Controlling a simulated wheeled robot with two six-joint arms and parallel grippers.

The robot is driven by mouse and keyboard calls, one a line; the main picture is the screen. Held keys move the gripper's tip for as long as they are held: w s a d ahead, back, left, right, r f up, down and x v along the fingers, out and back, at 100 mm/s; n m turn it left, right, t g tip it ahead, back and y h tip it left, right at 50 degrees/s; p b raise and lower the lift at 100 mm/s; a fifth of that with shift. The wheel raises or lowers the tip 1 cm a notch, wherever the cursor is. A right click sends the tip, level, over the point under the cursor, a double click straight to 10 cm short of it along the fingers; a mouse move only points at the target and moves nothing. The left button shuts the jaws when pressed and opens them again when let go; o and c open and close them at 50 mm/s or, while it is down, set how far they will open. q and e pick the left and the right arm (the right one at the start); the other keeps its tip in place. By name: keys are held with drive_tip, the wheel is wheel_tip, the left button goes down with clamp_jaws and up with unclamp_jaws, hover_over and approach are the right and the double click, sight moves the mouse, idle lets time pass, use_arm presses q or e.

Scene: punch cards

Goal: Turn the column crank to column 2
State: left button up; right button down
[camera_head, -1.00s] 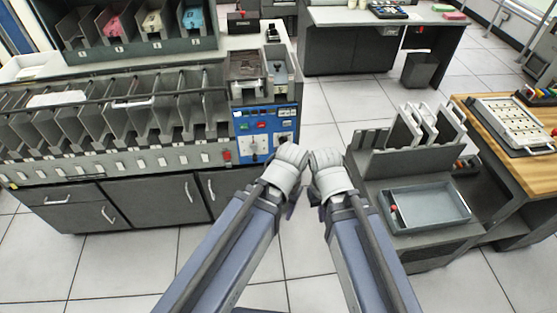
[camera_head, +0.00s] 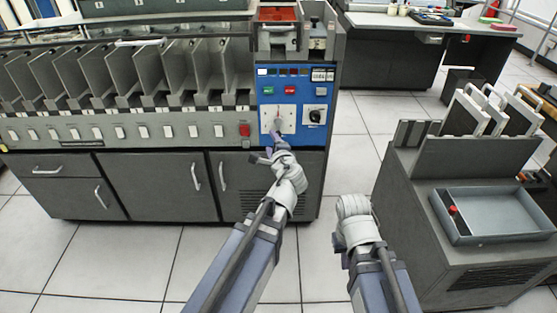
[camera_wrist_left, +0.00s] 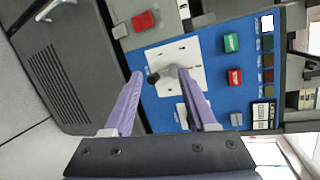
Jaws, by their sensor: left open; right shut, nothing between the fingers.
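The column crank (camera_head: 278,118) sits on a white plate on the blue control panel (camera_head: 262,112). In the left wrist view the crank (camera_wrist_left: 164,73) has a grey arm with a dark knob end, seen between my open fingertips. My left gripper (camera_head: 266,147) is open just in front of and below the plate, its purple fingers apart; it also shows in the left wrist view (camera_wrist_left: 160,77). I cannot tell whether a finger touches the crank. The plate's markings are too small to read. My right gripper (camera_head: 339,243) is shut and empty, low over the floor, away from the panel.
A black rotary knob (camera_head: 315,116) is right of the crank plate. Green (camera_head: 268,90) and red (camera_head: 290,90) buttons sit above, and a red switch (camera_head: 244,130) is at left. A grey cabinet with a tray (camera_head: 480,238) stands at right. Floor between is clear.

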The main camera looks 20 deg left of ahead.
sight(279, 126)
use_arm(q)
drive_tip(key=w+d+f+m+t+h+b, duration=0.1)
drive_tip(key=w+f+m+t+h+b, duration=0.1)
drive_tip(key=w+f+m+t+b, duration=0.2)
wheel_tip(279, 126, down, 3)
drive_tip(key=m+b, duration=0.4)
drive_tip(key=b, duration=0.1)
drive_tip(key=shift+r+m, duration=0.2)
drive_tip(key=shift+m, duration=0.2)
use_arm(e)
wheel_tip(279, 126, down, 12)
use_arm(q)
drive_tip(key=shift+w+d, duration=0.1)
drive_tip(key=shift+w, duration=0.05)
drive_tip(key=x, duration=0.7)
drive_tip(key=shift+w, duration=0.4)
drive_tip(key=shift+s, duration=0.1)
clamp_jaws()
